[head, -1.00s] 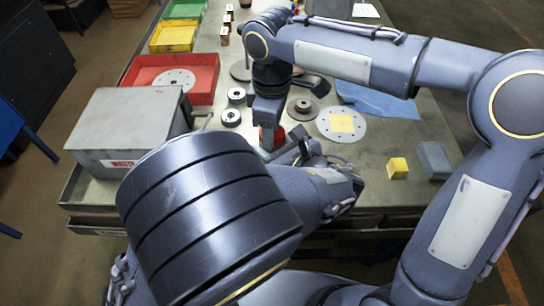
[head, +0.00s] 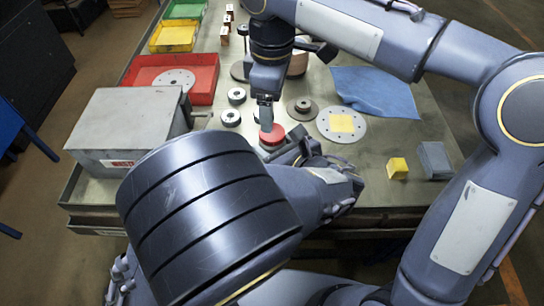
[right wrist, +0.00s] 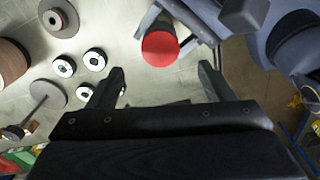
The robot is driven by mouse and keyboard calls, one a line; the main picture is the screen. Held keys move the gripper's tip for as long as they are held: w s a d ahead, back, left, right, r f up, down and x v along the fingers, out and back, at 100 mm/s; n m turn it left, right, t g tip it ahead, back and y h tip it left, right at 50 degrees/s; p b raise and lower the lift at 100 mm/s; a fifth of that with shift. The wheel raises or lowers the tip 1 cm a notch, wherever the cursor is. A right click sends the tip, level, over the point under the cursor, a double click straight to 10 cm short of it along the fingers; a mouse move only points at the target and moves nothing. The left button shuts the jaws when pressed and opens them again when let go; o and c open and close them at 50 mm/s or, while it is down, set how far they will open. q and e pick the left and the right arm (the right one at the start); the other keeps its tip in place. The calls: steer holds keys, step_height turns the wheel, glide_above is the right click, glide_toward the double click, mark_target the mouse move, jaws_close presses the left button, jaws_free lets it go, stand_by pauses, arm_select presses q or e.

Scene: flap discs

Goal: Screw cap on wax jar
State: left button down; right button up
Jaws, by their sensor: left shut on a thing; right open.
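The red cap (head: 272,135) sits on top of the wax jar, in front of the loose discs. It also shows in the right wrist view (right wrist: 160,49). The jar's body is mostly hidden under the cap and behind my left gripper (head: 284,154), which is shut on the jar from the right, low over the table. My right gripper (head: 266,124) is above the cap, pointing down. In the right wrist view my right gripper (right wrist: 162,72) is open, with nothing between its fingers, and the cap shows beyond them, apart from both.
A grey metal box (head: 128,125) and a red tray (head: 203,82) with a disc stand at the left. A pale disc (head: 327,128), a blue cloth (head: 375,92), a yellow block (head: 397,168) and a grey block (head: 435,160) lie at the right. Small black-and-white rings (head: 231,117) lie nearby.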

step_height(320, 180, up, 5)
steer(key=shift+r, duration=0.1)
stand_by(0.3)
arm_select(q)
steer(key=shift+c, duration=2.3)
jaws_free()
steer(key=v, duration=0.7)
steer(key=shift+s+d+r, duration=0.2)
steer(key=shift+s, duration=0.1)
